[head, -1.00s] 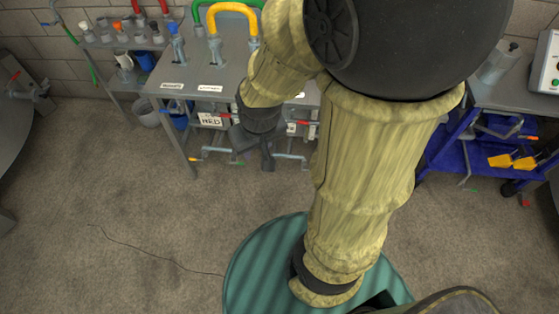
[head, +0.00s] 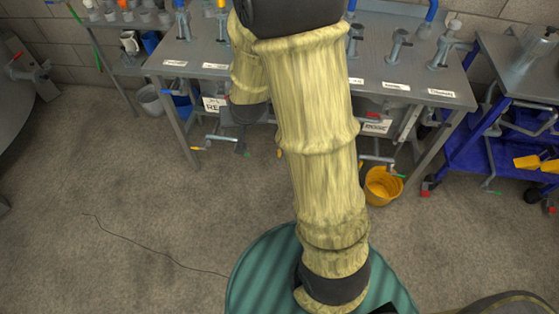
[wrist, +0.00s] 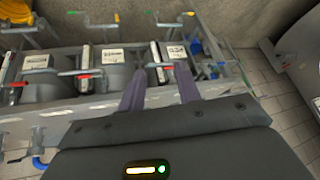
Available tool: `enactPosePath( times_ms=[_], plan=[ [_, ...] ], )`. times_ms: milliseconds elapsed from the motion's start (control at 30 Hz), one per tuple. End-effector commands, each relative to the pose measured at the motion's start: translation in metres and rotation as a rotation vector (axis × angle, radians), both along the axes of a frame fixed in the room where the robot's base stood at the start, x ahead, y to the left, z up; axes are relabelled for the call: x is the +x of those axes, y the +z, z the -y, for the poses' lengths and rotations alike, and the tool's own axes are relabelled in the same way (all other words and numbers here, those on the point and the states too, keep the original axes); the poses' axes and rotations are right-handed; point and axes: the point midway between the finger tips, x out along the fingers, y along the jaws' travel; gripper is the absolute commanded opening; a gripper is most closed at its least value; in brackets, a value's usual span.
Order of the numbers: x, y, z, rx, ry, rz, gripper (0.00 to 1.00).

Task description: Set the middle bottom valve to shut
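A row of valves on pipes runs under the grey bench. The wrist view shows several red-handled taps (wrist: 85,75) and, at the top, pipes with yellow (wrist: 117,17), green and orange tips.
The grey bench (head: 425,92) carries labelled taps. A blue cart (head: 470,150) stands at the right.

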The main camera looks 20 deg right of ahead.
Motion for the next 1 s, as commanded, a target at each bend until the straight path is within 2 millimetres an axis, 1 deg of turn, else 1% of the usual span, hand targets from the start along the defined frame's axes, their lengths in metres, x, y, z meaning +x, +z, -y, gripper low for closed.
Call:
enactPosePath(
  times_ms=[33, 67, 100, 167, 200, 267, 300, 367, 500, 667, 700, 867, 900, 967, 1000],
  plan=[
    [0.012, -0.035, 0.001, -0.001, -0.022, 0.022, 0.33],
    [0.019, -0.045, 0.002, -0.002, -0.037, 0.041, 0.33],
    [0.028, -0.06, 0.003, -0.004, -0.058, 0.064, 0.33],
    [0.042, -0.082, 0.005, -0.009, -0.089, 0.101, 0.33],
    [0.05, -0.097, 0.007, -0.014, -0.109, 0.123, 0.33],
    [0.062, -0.119, 0.01, -0.022, -0.14, 0.159, 0.33],
    [0.069, -0.134, 0.013, -0.027, -0.16, 0.181, 0.33],
    [0.08, -0.157, 0.016, -0.039, -0.191, 0.216, 0.33],
    [0.101, -0.21, 0.026, -0.074, -0.26, 0.298, 0.33],
    [0.119, -0.271, 0.039, -0.128, -0.335, 0.389, 0.33],
    [0.122, -0.287, 0.042, -0.143, -0.353, 0.412, 0.33],
    [0.132, -0.347, 0.055, -0.213, -0.421, 0.505, 0.33],
    [0.133, -0.363, 0.059, -0.233, -0.435, 0.528, 0.33],
    [0.134, -0.385, 0.063, -0.263, -0.458, 0.563, 0.33],
    [0.134, -0.4, 0.067, -0.285, -0.472, 0.586, 0.33]
  ],
)
